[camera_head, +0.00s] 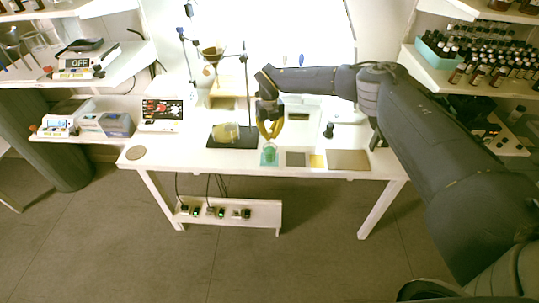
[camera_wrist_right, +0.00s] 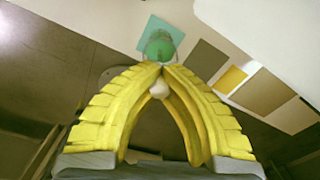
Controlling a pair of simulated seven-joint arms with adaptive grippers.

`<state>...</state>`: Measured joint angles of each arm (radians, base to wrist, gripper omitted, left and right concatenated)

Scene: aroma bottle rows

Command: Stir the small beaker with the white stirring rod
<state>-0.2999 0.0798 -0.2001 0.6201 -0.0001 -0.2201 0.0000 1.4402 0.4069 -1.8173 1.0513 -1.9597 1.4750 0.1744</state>
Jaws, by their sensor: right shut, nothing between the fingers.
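The small beaker (camera_head: 269,155) holds green liquid and stands on a teal square near the table's front edge. In the right wrist view the beaker (camera_wrist_right: 159,46) shows just beyond my fingertips. My right gripper (camera_head: 269,136) points down above it, its yellow fingers meeting at the tips; in the wrist view the gripper (camera_wrist_right: 160,67) is shut. A small white rounded thing (camera_wrist_right: 160,89) shows in the gap behind the tips; I cannot tell whether it is the stirring rod. I cannot make out the rod in the head view. My left gripper is out of view.
A larger beaker (camera_head: 226,134) with yellow contents stands left on a dark stand base, with a tall rod beside it. Grey (camera_head: 295,159), yellow (camera_head: 317,161) and brown (camera_head: 348,159) flat squares lie to the right.

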